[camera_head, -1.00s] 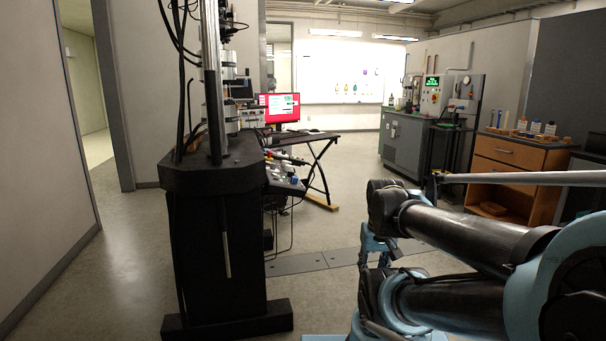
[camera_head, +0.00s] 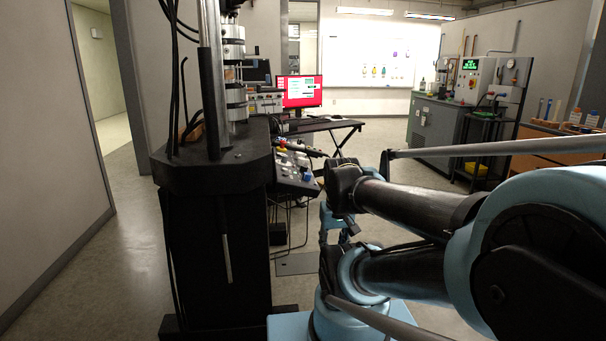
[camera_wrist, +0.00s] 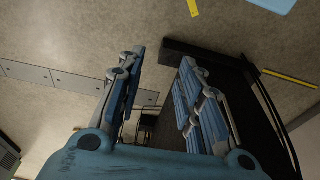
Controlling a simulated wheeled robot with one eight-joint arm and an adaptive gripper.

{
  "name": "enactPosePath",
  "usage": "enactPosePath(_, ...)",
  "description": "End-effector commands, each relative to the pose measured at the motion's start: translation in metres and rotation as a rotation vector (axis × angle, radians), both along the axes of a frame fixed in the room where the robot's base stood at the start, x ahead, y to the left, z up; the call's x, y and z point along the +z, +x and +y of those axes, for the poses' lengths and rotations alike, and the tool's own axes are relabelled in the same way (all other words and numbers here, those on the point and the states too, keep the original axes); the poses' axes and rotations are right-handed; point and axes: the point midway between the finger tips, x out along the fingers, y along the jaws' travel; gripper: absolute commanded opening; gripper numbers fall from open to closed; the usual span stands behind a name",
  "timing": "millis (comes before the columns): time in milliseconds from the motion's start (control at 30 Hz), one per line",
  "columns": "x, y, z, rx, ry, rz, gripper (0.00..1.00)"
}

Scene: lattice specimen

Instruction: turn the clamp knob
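A black testing machine (camera_head: 215,165) stands at the left in the head view, with a steel column and a stack of metal grips (camera_head: 233,75) above its black table. I cannot make out a clamp knob for certain at this size. My gripper (camera_wrist: 162,57) shows in the wrist view with its two blue-padded fingers spread apart and nothing between them. It points toward the floor, and the machine's dark foot (camera_wrist: 205,50) lies beyond the right finger. My gripper is away from the metal grips.
A control box (camera_head: 295,170) with knobs and cables sits at the machine's right side. Behind it are a desk (camera_head: 330,125) and a red-screened monitor (camera_head: 300,92). A grey cabinet (camera_head: 435,125) stands at the back right. Open floor (camera_head: 390,160) lies between.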

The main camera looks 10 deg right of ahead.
Motion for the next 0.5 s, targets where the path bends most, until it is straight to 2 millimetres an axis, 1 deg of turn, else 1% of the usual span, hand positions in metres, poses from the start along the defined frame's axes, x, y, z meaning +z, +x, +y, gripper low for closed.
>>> enactPosePath(167,0.0,0.0,0.0,0.0,0.0,0.0,0.33)
enactPosePath(200,0.0,0.0,0.0,0.0,0.0,0.0,0.42)
enactPosePath(233,0.002,-0.002,0.0,0.001,0.0,-0.003,0.49)
enactPosePath(267,0.005,-0.006,0.0,0.003,0.001,-0.009,0.49)
enactPosePath(300,0.008,-0.007,0.0,0.009,0.001,-0.01,0.49)
enactPosePath(367,0.015,-0.002,0.001,0.026,0.002,-0.007,0.49)
enactPosePath(467,0.033,0.012,0.003,0.073,0.008,0.004,0.49)
enactPosePath(500,0.042,0.02,0.003,0.1,0.01,0.008,0.49)
